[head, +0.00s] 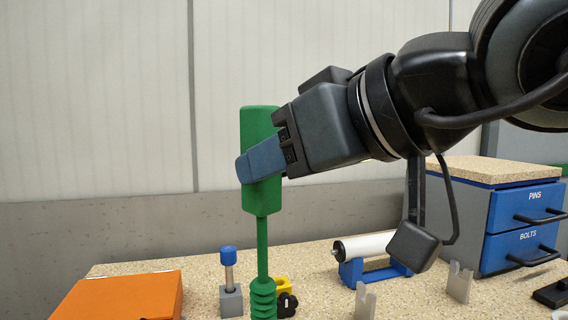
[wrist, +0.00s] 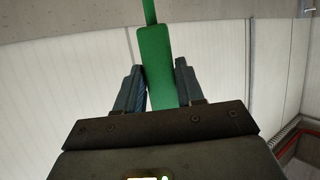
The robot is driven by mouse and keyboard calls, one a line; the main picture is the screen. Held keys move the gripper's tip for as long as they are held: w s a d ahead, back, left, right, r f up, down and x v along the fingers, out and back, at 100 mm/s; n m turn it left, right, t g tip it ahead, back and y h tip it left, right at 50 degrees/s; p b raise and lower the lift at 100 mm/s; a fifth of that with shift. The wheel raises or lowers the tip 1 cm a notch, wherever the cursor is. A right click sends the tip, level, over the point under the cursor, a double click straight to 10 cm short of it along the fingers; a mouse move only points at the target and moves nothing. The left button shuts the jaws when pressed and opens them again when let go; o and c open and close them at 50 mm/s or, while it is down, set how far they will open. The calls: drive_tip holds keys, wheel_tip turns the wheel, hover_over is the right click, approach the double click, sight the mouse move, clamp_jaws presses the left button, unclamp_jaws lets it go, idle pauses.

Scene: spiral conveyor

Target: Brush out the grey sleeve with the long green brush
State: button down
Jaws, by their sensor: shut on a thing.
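The long green brush (head: 262,240) hangs upright in the head view, thick handle up, thin stem below, ribbed head at the bottom edge. My gripper (head: 250,168) is shut on its handle, with a blue finger across the front. In the wrist view the green handle (wrist: 155,62) lies between the two blue fingers of my gripper (wrist: 160,78). The brush head's lower end meets the picture's edge, so I cannot tell what is under it. I cannot make out the grey sleeve for certain in either view.
An orange box (head: 120,298) lies at the left. A grey block with a blue-capped pin (head: 229,270) stands just left of the brush. A yellow part (head: 284,284) and black knob (head: 288,305) are close right. A white roller (head: 362,247) and blue drawers (head: 522,231) stand further right.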

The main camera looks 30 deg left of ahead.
sight(273, 204)
drive_tip(key=shift+f+b, duration=0.2)
drive_tip(key=shift+b, duration=0.15)
wheel_tip(273, 204, down, 4)
drive_tip(key=b, duration=0.5)
drive_tip(key=shift+d+f, duration=0.1)
drive_tip(key=shift+f, duration=0.1)
drive_tip(key=shift+r, duration=0.3)
drive_tip(key=shift+f, duration=1.1)
drive_tip(key=shift+f, duration=0.2)
idle(1.6)
drive_tip(key=shift+f, duration=3.05)
drive_tip(key=shift+r, duration=3.05)
